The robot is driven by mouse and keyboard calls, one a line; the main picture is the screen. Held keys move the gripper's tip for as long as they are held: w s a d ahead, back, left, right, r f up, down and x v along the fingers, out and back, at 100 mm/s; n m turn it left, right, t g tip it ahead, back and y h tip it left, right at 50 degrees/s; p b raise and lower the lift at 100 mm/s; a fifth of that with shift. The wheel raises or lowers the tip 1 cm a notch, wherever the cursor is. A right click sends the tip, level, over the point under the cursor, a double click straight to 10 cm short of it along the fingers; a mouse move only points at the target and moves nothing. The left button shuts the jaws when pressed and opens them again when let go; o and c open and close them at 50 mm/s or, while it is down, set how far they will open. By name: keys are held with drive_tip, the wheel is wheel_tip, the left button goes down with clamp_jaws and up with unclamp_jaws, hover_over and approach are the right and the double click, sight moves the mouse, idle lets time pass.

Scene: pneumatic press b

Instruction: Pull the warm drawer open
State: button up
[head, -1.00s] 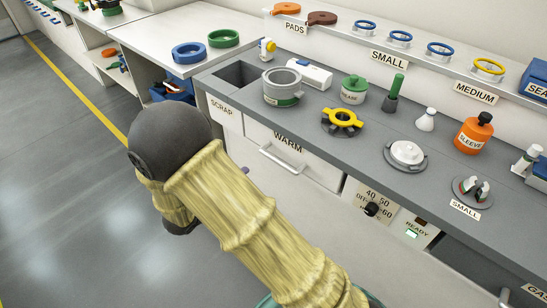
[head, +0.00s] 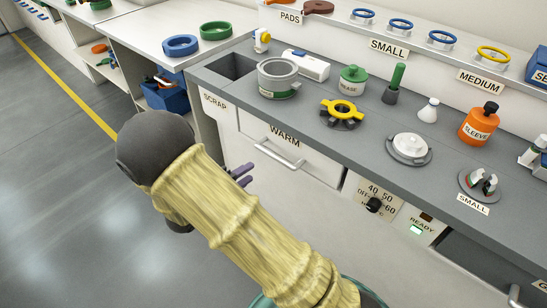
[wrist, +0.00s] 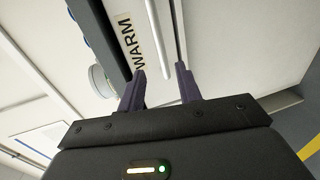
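The warm drawer (head: 318,167) has a white front under the bench top, with a WARM label and a pale bar handle (head: 279,155). Its front looks flush with the cabinet, so it appears shut. My gripper (head: 242,175) is mostly hidden behind my arm; its purple fingertips show left of and below the handle. In the wrist view my gripper (wrist: 164,82) is open and empty, its fingers pointing at the drawer front. The handle (wrist: 157,40) lies ahead, roughly in line with the gap between the fingers. No contact is visible.
The bench top above holds a grey pot (head: 278,78), a yellow-topped part (head: 342,112) and a white round fixture (head: 409,148). A dial panel (head: 374,203) is right of the drawer, and the scrap opening (head: 231,66) is above left. The floor (head: 60,200) is clear.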

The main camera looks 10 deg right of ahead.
sight(273, 154)
drive_tip(key=b+x, duration=0.2)
drive_tip(key=x, duration=1)
drive_tip(key=shift+w+d+f, duration=0.1)
drive_tip(key=shift+w+d, duration=0.1)
drive_tip(key=shift+w, duration=0.1)
